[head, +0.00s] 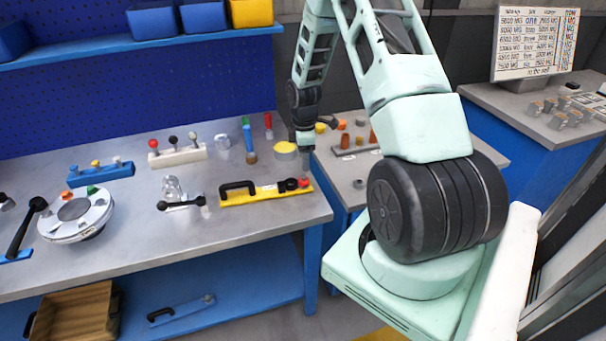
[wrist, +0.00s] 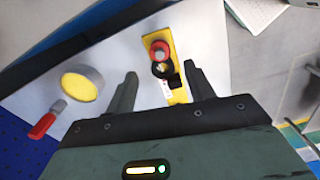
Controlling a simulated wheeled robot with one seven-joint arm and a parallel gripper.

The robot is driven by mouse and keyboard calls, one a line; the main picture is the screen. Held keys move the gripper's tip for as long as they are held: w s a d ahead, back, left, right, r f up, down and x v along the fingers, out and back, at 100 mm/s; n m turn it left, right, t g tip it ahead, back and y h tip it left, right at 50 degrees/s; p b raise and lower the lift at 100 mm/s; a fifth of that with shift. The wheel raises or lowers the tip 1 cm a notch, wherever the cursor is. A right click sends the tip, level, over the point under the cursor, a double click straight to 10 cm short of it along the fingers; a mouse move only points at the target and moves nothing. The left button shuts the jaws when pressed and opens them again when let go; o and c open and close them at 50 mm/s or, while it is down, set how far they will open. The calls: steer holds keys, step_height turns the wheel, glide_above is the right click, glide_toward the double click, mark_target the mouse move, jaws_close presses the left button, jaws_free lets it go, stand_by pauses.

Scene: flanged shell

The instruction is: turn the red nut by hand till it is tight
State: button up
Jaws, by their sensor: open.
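A yellow bar (head: 262,193) with a black handle lies at the right end of the workbench. A red ring-shaped part, which looks like the red nut (head: 303,182), sits at its right end beside a black round part (head: 291,184). In the wrist view the red nut (wrist: 159,48) shows on the yellow bar (wrist: 176,50), beyond the fingers and between their lines, with the black part just nearer. My gripper (head: 306,150) hangs above and behind that end of the bar. In the wrist view my gripper (wrist: 163,82) has its two fingers apart, with nothing held.
A yellow-topped round tin (head: 285,148) and a red-handled tool (head: 268,125) stand behind the bar. A round flanged housing (head: 76,214) sits at the left. A second table (head: 345,172) with small parts is at the right. Bare bench (head: 130,240) lies in front.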

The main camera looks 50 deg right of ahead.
mark_target(304, 179)
step_height(304, 179, down, 8)
steer(key=shift+f+p, duration=0.2)
steer(key=shift+p, duration=0.7)
steer(key=c, duration=1)
